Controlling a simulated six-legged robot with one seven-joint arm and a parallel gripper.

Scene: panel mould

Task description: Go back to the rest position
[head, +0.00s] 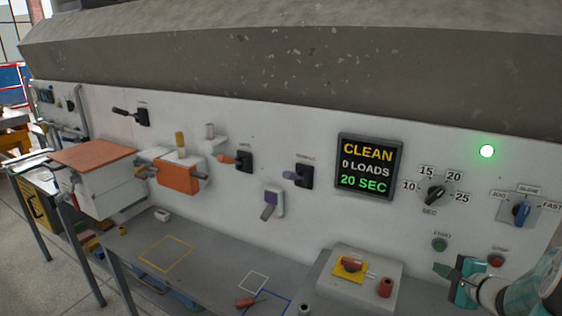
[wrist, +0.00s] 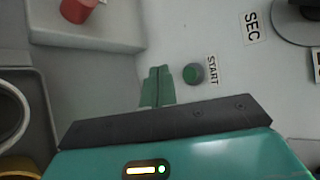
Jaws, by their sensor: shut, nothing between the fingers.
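My gripper (head: 446,270) is at the lower right of the head view, in front of the white panel (head: 300,220), below the green start button (head: 439,244). In the wrist view my gripper's fingers (wrist: 157,86) are together with nothing between them. The start button (wrist: 193,73) shows just right of the fingertips there, apart from them in the picture. The red stop button (head: 496,260) is to the right of my gripper. The display (head: 369,167) reads CLEAN, 0 LOADS, 20 SEC.
A light box with a red-and-yellow switch (head: 350,267) and a red cylinder (head: 385,287) stands left of my gripper. The timer dial (head: 435,195) and blue selector (head: 521,213) are above. A green lamp (head: 487,151) is lit. Levers and an orange block (head: 178,176) project further left.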

